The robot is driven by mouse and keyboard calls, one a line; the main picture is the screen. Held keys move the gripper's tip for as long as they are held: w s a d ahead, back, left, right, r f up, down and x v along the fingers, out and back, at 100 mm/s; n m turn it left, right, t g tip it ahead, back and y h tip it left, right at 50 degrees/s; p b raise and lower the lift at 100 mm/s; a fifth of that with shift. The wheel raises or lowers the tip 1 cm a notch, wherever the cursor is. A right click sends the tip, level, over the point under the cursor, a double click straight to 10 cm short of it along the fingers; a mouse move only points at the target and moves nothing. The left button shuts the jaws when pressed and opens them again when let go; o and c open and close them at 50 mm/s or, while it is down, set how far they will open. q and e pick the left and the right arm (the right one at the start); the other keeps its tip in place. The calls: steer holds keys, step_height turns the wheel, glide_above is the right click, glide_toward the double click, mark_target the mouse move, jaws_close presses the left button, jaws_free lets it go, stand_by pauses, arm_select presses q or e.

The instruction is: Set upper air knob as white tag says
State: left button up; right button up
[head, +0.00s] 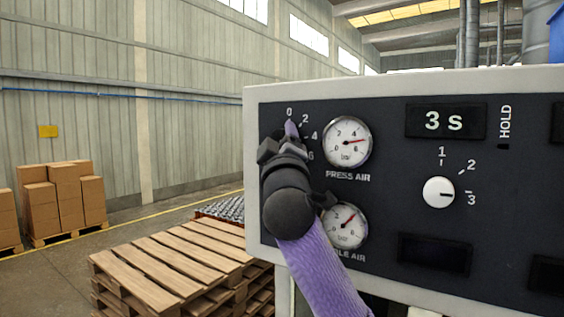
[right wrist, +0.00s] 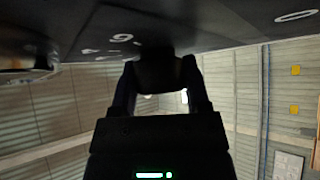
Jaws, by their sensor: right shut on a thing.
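My right gripper (head: 281,150) is at the upper left of the dark control panel (head: 390,120), in front of the upper air knob, left of the PRESS AIR gauge (head: 347,142). The scale marks 0, 2, 4 and 6 show around it. In the right wrist view the two fingers (right wrist: 160,80) are shut on the dark upper air knob (right wrist: 158,68). The knob's pointer is hidden, so I cannot tell its setting. The PRESS AIR needle points right, past 4. No white tag is in view, and neither is my left gripper.
A lower gauge (head: 345,226) is partly covered by my right arm. A white knob (head: 438,192) with marks 1, 2 and 3 sits to the right, under a "3 s" display (head: 445,121). Wooden pallets (head: 165,265) stand at lower left, with stacked boxes (head: 62,198) farther back.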

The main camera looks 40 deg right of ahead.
steer(key=m+h+b, duration=0.2)
steer(key=m+b, duration=0.1)
steer(key=m+g+h+b, duration=0.1)
steer(key=m, duration=0.1)
steer(key=shift+f+h+b, duration=0.3)
steer(key=shift+f+b, duration=0.05)
steer(key=shift+r+m+g+h+b, duration=0.2)
steer(key=shift+m+g+h+b, duration=0.55)
steer(key=shift+m, duration=0.25)
steer(key=shift+r+h, duration=0.1)
steer(key=shift+h, duration=0.15)
steer(key=o, duration=1.3)
steer(key=shift+a, duration=0.1)
steer(key=b+v, duration=0.5)
steer(key=v, duration=0.5)
